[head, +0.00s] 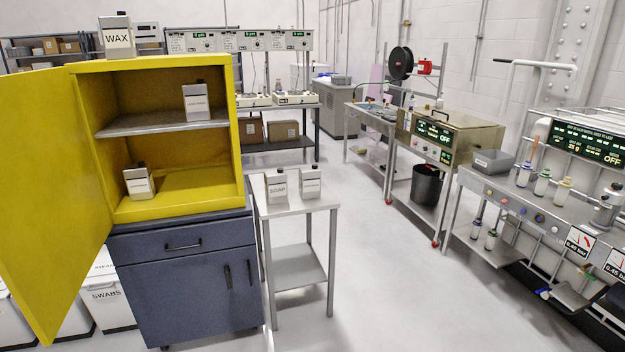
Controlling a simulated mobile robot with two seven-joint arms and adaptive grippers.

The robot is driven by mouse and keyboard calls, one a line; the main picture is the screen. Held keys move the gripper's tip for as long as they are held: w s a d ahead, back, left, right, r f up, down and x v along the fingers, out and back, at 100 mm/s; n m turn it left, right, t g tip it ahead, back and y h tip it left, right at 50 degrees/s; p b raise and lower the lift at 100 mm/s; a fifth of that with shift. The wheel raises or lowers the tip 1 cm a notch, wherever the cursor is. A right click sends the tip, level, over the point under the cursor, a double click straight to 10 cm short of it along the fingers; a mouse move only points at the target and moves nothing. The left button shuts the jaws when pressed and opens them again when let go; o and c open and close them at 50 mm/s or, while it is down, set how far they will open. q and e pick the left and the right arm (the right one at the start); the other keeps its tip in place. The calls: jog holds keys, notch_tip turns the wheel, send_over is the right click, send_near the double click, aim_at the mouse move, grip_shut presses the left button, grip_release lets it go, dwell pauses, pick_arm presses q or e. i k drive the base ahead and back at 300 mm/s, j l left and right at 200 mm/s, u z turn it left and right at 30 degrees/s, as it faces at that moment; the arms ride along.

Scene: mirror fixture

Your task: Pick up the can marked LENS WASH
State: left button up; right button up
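Several grey cans with dark caps and white labels are in the head view. One can (197,102) stands on the upper shelf of the open yellow cabinet; another (139,182) stands on the cabinet floor at the left. Two cans stand side by side on the small steel table, a left one (276,186) and a right one (310,182). The labels on these cans are too small to read surely, so I cannot tell which is marked LENS WASH. A can marked WAX (117,36) stands on top of the cabinet. Neither of my grippers is in view.
The yellow cabinet (228,192) sits on a blue-grey drawer unit (185,285), its door (40,190) swung open to the left. The small steel table (296,208) stands right beside it. Open floor (400,290) lies between that table and the right-hand bench (480,183).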

aim_at(310, 177)
jog(key=i+l, duration=0.8)
jog(key=i, duration=0.05)
